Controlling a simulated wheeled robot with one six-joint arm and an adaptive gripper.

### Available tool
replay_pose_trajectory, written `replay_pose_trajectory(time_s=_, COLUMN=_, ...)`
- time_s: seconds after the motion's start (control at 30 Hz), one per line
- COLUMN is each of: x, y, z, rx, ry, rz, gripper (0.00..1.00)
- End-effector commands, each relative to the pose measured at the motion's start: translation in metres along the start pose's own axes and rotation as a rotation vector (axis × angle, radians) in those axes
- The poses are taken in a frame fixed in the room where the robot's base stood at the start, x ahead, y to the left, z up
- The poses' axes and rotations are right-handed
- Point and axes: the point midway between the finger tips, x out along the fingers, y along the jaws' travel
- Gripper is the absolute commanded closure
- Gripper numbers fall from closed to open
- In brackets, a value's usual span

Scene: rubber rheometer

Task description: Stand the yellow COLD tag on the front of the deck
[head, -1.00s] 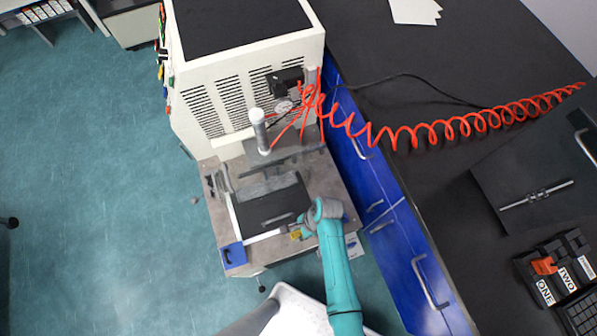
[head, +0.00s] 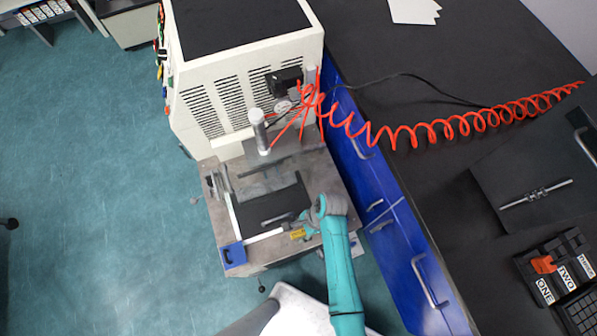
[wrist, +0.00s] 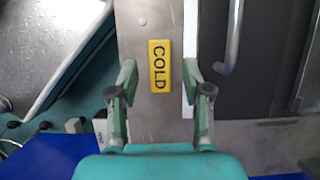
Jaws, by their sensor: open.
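The yellow COLD tag (wrist: 159,66) lies on the bare metal strip of the deck (wrist: 142,118), its lettered face toward the wrist camera. In the head view the tag (head: 298,234) is a small yellow patch at the deck's front edge, right of the blue block. My gripper (wrist: 159,72) is open, with one finger on each side of the tag and a visible gap to both. In the head view my gripper (head: 306,224) is beside the tag, partly hidden by my wrist. How high the fingers are above the deck is hard to tell.
A dark plate (head: 270,205) with a metal handle (wrist: 231,38) lies just beside the tag. A blue block (head: 233,255) sits at the deck's front left corner. The white machine (head: 245,100) rises behind the deck. Blue drawers (head: 385,215) stand close on the right.

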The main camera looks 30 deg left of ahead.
Motion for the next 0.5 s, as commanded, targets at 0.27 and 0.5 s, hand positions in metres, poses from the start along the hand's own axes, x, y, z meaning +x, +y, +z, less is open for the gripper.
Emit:
replay_pose_trajectory(time_s=0.27, x=-0.057, y=-0.001, z=-0.001, rx=0.001, ry=0.001, rz=-0.003, gripper=0.51)
replay_pose_trajectory(time_s=0.5, x=-0.087, y=0.000, z=-0.001, rx=0.001, ry=0.000, rz=-0.002, gripper=0.51)
